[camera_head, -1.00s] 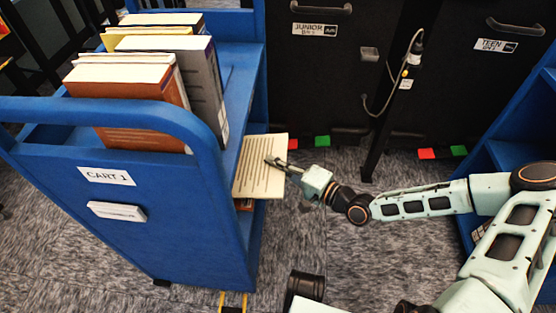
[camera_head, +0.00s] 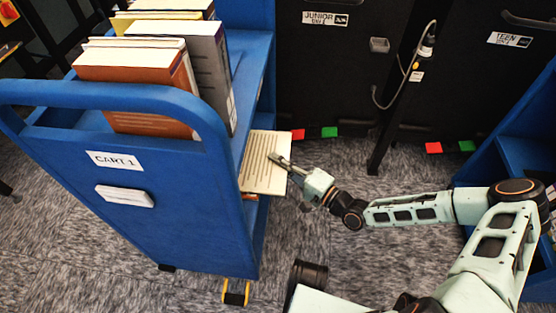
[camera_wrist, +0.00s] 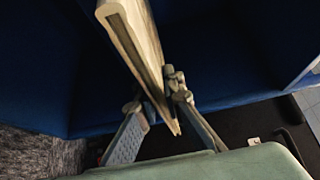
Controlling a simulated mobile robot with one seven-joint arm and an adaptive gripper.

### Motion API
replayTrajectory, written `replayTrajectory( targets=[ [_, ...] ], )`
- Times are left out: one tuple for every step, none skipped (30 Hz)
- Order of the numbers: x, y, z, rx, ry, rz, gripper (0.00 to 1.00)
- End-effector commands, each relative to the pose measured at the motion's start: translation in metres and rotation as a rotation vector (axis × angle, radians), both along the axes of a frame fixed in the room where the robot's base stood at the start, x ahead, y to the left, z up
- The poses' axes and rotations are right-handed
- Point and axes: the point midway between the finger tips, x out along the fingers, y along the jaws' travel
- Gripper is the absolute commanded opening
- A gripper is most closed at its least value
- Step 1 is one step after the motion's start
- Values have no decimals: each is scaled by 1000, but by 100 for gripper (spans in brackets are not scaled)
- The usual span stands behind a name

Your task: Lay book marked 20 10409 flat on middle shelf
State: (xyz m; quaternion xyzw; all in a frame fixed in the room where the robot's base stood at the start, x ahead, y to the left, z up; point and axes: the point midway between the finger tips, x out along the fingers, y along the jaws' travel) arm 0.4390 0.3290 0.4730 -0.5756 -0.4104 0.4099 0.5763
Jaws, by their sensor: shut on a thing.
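A cream book (camera_head: 264,163) with lines of print on its face lies roughly flat at the open right side of the blue cart (camera_head: 155,205), at the level below the upright books. Its left part is hidden behind the cart's end panel. My gripper (camera_head: 283,162) is shut on the book's outer right edge. In the wrist view the book (camera_wrist: 138,40) runs between the two fingers of my gripper (camera_wrist: 158,100) toward the dark blue cart interior. I cannot read a number on the book, nor tell whether it rests on the shelf.
Several books (camera_head: 150,75) stand upright on the cart's top shelf. Black bins labelled JUNIOR (camera_head: 325,60) and TEEN stand behind. A blue shelf unit (camera_head: 515,190) is at the right edge.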

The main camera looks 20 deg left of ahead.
Motion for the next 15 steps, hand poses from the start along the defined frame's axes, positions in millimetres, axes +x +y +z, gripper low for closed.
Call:
replayTrajectory(
  targets=[
    [0, 0, 1, 3, -1, 0, 0],
    [0, 0, 1, 3, -1, 0, 0],
    [0, 0, 1, 3, -1, 0, 11],
    [0, 0, 1, 2, -1, 0, 14],
    [0, 0, 1, 2, -1, 0, 17],
    [0, 0, 1, 2, -1, 0, 22],
    [0, 0, 1, 2, -1, 0, 25],
    [0, 0, 1, 2, -1, 0, 28],
    [0, 0, 1, 1, 0, 0, 28],
    [0, 0, 1, 1, 0, 0, 28],
    [0, 0, 1, 1, 0, 0, 28],
    [0, 0, 1, 0, 0, 0, 28],
    [0, 0, 0, 0, 0, 0, 28],
    [0, 0, 0, 0, 0, 0, 28],
    [0, -1, -2, -5, 1, 0, 28]
  ],
)
